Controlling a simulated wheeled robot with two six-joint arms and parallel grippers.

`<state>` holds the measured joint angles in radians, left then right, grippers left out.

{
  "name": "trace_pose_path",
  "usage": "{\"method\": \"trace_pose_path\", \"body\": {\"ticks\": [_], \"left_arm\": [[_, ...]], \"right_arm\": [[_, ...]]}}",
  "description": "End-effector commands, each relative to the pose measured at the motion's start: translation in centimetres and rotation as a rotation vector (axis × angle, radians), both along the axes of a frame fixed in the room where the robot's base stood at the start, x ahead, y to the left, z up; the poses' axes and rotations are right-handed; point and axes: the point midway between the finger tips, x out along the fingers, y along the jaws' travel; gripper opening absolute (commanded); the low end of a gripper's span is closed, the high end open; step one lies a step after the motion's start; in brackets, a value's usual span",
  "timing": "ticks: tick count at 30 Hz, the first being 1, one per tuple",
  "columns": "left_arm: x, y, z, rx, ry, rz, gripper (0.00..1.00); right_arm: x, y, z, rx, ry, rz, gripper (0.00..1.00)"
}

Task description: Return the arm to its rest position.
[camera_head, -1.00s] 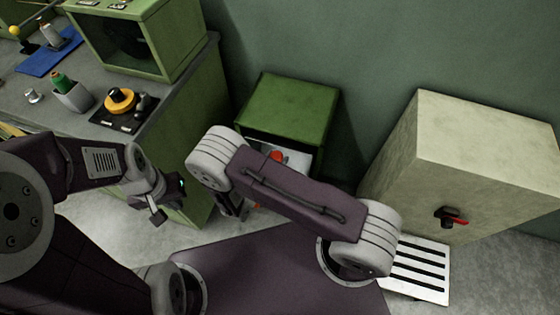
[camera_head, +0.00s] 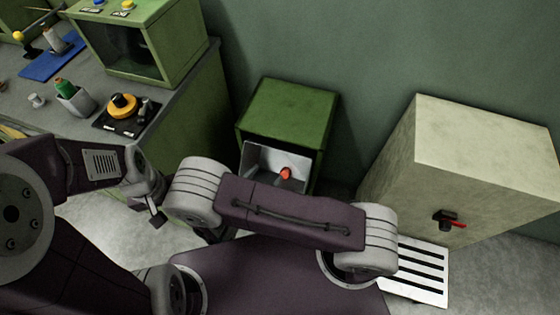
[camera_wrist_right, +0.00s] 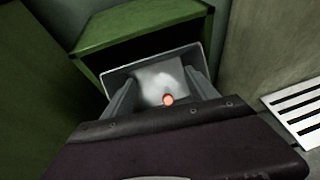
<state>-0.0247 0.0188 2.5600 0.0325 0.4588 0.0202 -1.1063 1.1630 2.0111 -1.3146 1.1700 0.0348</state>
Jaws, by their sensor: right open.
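My right arm (camera_head: 290,212) lies across the lower middle of the head view. My right gripper (camera_head: 215,236) is mostly hidden behind its own arm there. In the right wrist view my right gripper (camera_wrist_right: 164,90) has its two fingers apart with nothing between them. Past the fingers is the open pale drawer (camera_head: 262,154) of a green cabinet, with a small orange-red thing (camera_head: 286,174) at it. My left gripper (camera_head: 154,212) hangs at the left, beside the bench; its jaws are too small to read.
The green cabinet (camera_head: 290,108) stands against the wall. A grey bench (camera_head: 60,110) with a green box-like machine (camera_head: 140,45) is on the left. A pale box (camera_head: 480,140) with a red-black switch (camera_head: 447,220) is on the right, above a slotted white floor grate (camera_head: 418,275).

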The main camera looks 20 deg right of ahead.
Motion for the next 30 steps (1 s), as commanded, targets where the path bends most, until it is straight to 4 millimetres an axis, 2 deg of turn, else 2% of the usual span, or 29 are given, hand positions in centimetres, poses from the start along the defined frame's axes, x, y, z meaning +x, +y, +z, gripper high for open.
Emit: {"method": "trace_pose_path", "body": {"ticks": [5,23,26,29,30], "left_arm": [[0.0,0.0,0.1,0.000,0.000,0.000,0.00],[0.0,0.0,0.1,0.000,0.000,0.000,0.00],[0.0,0.0,0.1,0.000,0.000,0.000,0.00],[0.0,0.0,0.1,0.000,0.000,0.000,0.00],[0.0,0.0,0.1,0.000,0.000,0.000,0.00]], "right_arm": [[-0.7,0.5,0.3,-0.001,0.001,-0.001,0.67],[-0.5,0.2,0.3,0.000,0.000,-0.009,0.67],[0.9,-1.5,1.3,0.033,-0.017,-0.094,0.67],[4.0,-5.2,5.2,0.141,-0.092,-0.282,0.67],[4.4,-7.8,7.1,0.184,-0.125,-0.393,0.67]]}}
